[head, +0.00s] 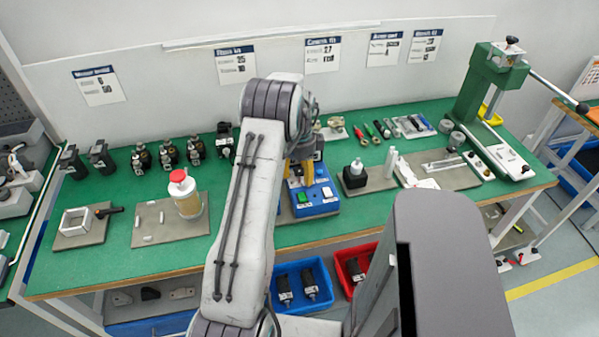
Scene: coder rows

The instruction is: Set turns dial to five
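A blue device (318,205) stands on the green bench near the middle, partly behind my arm. A green button (303,197) and a small pale and red part (326,192) show on its front. My gripper (299,180) points down at the top of the device, with its yellowish fingers close to or touching it. I cannot tell whether they are open or shut on something. The turns dial cannot be made out; my gripper and arm hide part of the device. No dial number can be read.
A tan cylinder with a red cap (187,196) stands on a grey mat to the left. A black bottle (355,175) stands on a mat to the right. A green press (489,85) stands at the far right. Blue (318,306) and red bins sit below the bench.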

